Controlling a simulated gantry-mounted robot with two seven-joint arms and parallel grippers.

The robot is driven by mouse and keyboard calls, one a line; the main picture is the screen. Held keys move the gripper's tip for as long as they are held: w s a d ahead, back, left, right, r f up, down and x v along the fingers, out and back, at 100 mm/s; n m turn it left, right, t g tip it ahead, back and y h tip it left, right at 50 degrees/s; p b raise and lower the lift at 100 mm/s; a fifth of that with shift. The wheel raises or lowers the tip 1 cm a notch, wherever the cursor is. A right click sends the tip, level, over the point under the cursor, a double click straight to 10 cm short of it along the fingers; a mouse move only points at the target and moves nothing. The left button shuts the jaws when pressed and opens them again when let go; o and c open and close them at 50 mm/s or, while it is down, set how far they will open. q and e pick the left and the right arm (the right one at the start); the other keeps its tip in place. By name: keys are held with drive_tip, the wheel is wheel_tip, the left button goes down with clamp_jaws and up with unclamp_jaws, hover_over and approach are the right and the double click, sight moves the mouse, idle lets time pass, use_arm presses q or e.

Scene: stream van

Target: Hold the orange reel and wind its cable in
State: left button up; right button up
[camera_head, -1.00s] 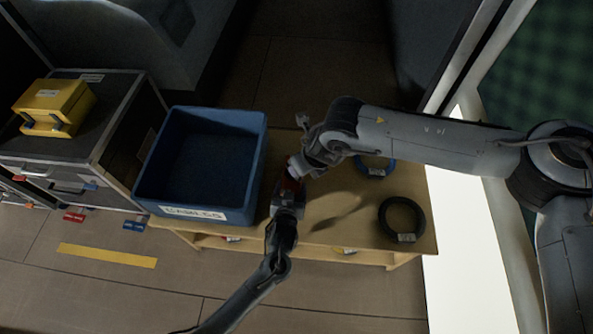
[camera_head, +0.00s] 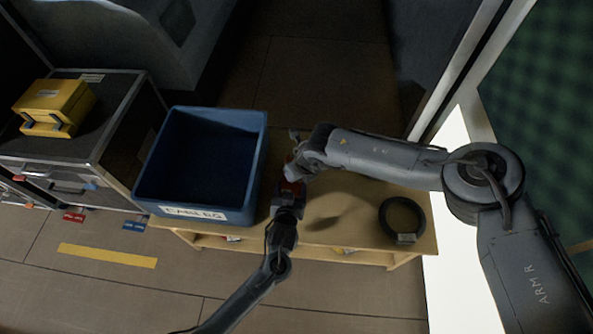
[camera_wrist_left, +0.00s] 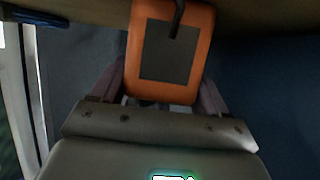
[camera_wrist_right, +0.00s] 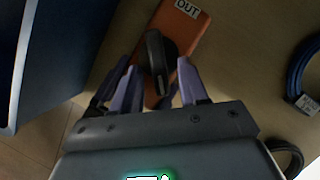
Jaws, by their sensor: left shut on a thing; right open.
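The orange reel (camera_wrist_left: 199,50) shows in the left wrist view as an orange block with a dark grey panel, and my left gripper (camera_wrist_left: 163,95) is shut on it. In the right wrist view the orange reel (camera_wrist_right: 185,28) carries a white "OUT" label. A black handle-like part (camera_wrist_right: 157,62) stands up from it, between the spread fingers of my open right gripper (camera_wrist_right: 156,78). I cannot tell whether the fingers touch it. In the head view my left gripper (camera_head: 287,200) and right gripper (camera_head: 296,172) meet over the bench, mostly hiding the reel. The cable is not clearly visible.
A blue bin (camera_head: 256,150) with a white label stands left of the grippers on the wooden bench (camera_head: 335,215). A blue coil (camera_wrist_right: 295,70) shows in the right wrist view. A yellow case (camera_head: 58,98) sits far left.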

drive_tip(key=shift+f, duration=0.1)
clamp_jaws()
idle(0.3)
drive_tip(key=shift+a, duration=0.15)
drive_tip(key=m, duration=0.2)
drive_tip(key=m+h, duration=0.1)
drive_tip(key=m, duration=0.1)
drive_tip(key=shift+s+a+t+h, duration=0.1)
drive_tip(key=shift+a+t+h, duration=0.2)
drive_tip(key=shift+a+t, duration=0.1)
drive_tip(key=shift+a+m+h, duration=0.15)
drive_tip(key=shift+m+h, duration=0.45)
drive_tip(key=shift+m, duration=1)
unclamp_jaws()
